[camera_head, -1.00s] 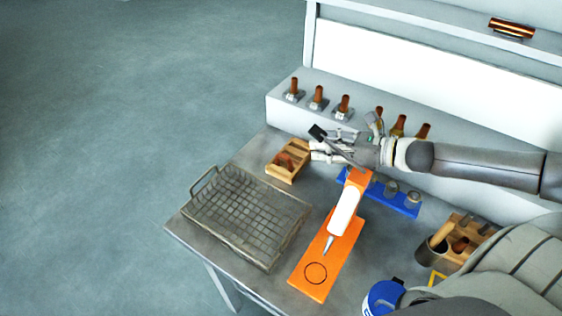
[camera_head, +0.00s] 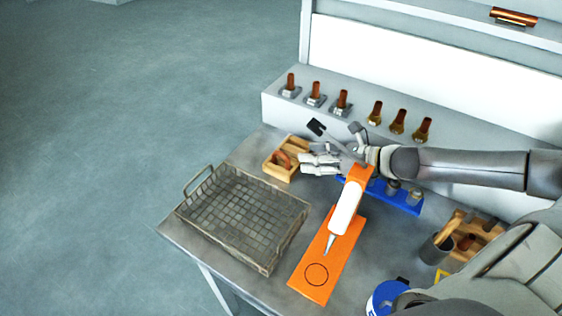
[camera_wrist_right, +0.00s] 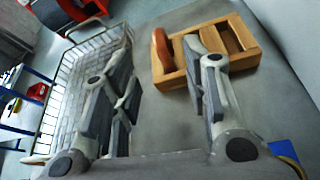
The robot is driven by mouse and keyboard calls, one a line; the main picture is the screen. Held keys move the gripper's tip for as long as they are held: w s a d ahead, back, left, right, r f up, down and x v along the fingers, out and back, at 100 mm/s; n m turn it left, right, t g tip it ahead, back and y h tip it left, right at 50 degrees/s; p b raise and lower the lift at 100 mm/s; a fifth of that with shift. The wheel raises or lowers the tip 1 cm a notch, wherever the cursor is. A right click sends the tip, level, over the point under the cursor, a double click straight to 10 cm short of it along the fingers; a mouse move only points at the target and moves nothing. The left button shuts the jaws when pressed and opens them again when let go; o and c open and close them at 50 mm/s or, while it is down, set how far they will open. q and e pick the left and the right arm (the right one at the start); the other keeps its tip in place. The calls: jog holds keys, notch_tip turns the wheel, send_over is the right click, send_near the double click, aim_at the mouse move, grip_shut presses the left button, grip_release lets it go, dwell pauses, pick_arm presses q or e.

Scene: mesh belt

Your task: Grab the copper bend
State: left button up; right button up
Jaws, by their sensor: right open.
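The copper bend (camera_head: 284,160) is a curved reddish-brown piece in a small wooden box (camera_head: 270,170) on the table. In the right wrist view, the bend (camera_wrist_right: 162,50) stands in the left part of the wooden box (camera_wrist_right: 172,82), near its edge. My right gripper (camera_head: 306,164) is beside the box on its right side in the head view. In the right wrist view its fingers (camera_wrist_right: 160,78) are spread apart, with nothing between them at the tips, and the bend shows beyond the gap. My left gripper does not show.
A wire mesh basket (camera_head: 186,212) stands left of the box. An orange stand (camera_head: 318,275) with a white tube, a blue holder (camera_head: 404,205) and a wooden rack (camera_head: 474,238) are to the right. Several copper-topped fittings line the ledge (camera_head: 325,112) behind.

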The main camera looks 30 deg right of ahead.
jog(key=shift+w+a+f, duration=0.1)
jog(key=shift+w+a, duration=0.2)
jog(key=shift+w, duration=0.25)
jog(key=shift+w+a+f+p, duration=0.3)
jog(key=shift+w+a+p, duration=0.55)
jog(key=shift+w+p, duration=0.35)
jog(key=shift+p, duration=0.15)
jog(key=p+x, duration=0.1)
jog(key=x, duration=0.1)
jog(key=shift+w+a+f, duration=0.15)
jog(key=shift+w+f, duration=0.1)
jog(key=shift+w, duration=0.05)
jog(key=shift+w+a+f+p, duration=0.15)
jog(key=shift+w+f+p, duration=0.1)
jog(key=shift+f+p, duration=0.05)
grip_shut()
